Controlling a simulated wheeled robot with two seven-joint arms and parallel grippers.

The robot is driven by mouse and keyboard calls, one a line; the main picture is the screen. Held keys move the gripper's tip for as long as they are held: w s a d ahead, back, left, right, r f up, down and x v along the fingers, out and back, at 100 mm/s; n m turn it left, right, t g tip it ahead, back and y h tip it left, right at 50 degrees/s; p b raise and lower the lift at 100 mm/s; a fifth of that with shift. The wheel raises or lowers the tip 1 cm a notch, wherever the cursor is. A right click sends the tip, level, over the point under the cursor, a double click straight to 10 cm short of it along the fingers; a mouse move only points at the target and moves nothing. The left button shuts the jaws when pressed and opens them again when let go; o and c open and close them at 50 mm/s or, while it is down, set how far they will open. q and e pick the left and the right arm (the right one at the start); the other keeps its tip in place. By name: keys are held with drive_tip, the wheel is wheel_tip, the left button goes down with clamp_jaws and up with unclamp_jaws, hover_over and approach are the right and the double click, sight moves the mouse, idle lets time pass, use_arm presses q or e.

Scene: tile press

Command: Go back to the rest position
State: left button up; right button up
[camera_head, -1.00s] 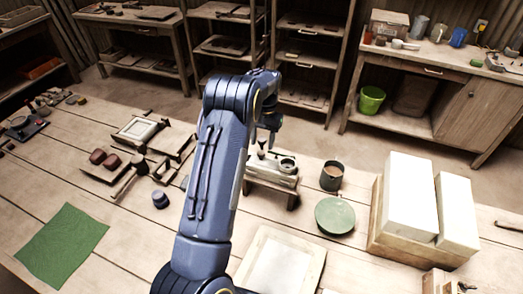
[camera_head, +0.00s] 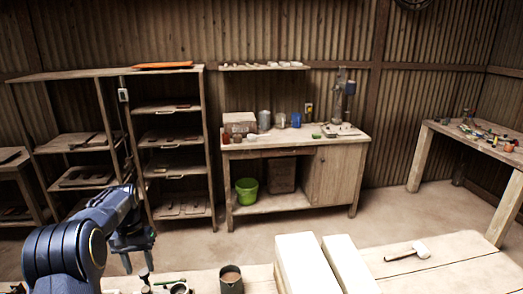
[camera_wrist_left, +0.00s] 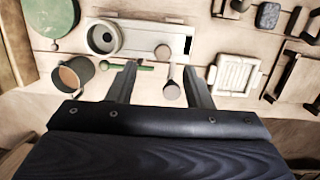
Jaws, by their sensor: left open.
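My left gripper (camera_head: 138,266) hangs at the lower left of the head view, above the table's far edge. In the left wrist view its two fingers (camera_wrist_left: 160,74) are spread apart with nothing held between them. I cannot judge the gap between the fingers and these tools. My right gripper is in neither view.
A wooden bench (camera_head: 290,143) with a green bucket (camera_head: 247,190) stands behind, across open floor. A tool table (camera_head: 480,150) is at the right.

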use_arm(q)
drive_tip(key=s+d+r+t+h, duration=0.1)
drive_tip(key=s+d+r+t, duration=0.1)
drive_tip(key=s+d+r, duration=0.35)
drive_tip(key=s+d+r+t+h, duration=0.1)
drive_tip(key=s+d+r+t, duration=0.15)
drive_tip(key=s+r, duration=0.5)
drive_tip(key=s+d+f+t, duration=0.1)
drive_tip(key=s+d+f, duration=0.1)
drive_tip(key=s+d, duration=0.3)
drive_tip(key=s+d+f+m+t+b, duration=0.1)
drive_tip(key=s+d, duration=0.5)
drive_tip(key=s, duration=0.6)
wheel_tip(320, 180, down, 3)
drive_tip(key=shift+s+r+t+h, duration=0.2)
drive_tip(key=shift+s+t+h, duration=0.2)
drive_tip(key=shift+t, duration=0.05)
drive_tip(key=shift+o, duration=0.5)
